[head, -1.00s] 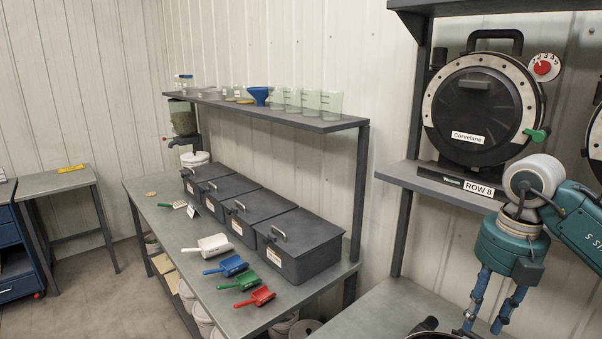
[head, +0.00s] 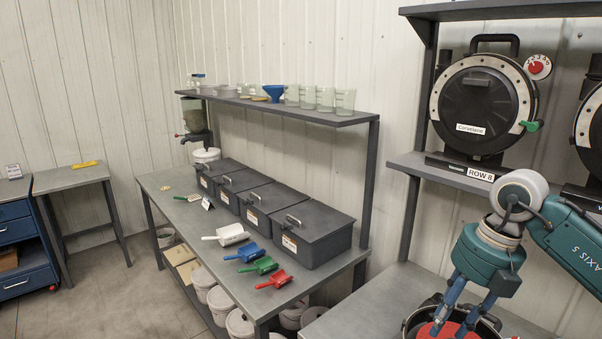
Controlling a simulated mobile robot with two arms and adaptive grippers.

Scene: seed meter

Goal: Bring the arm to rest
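My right arm comes in from the right edge, and its teal gripper (head: 450,328) points down at the lower right. Its two blue fingers are spread apart, and I see nothing held between them. The fingertips are over a dark round container (head: 408,329) with a red surface (head: 425,332) inside. I cannot tell whether they touch the red surface. The bottom edge of the picture cuts off the container. My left gripper is not in view.
A seed meter (head: 482,103) marked "Corvelane" stands on the ROW 8 shelf (head: 408,163), behind my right arm. Grey lidded bins (head: 312,233) and several coloured scoops (head: 272,281) sit on the bench at middle left. Floor (head: 95,290) is clear at left.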

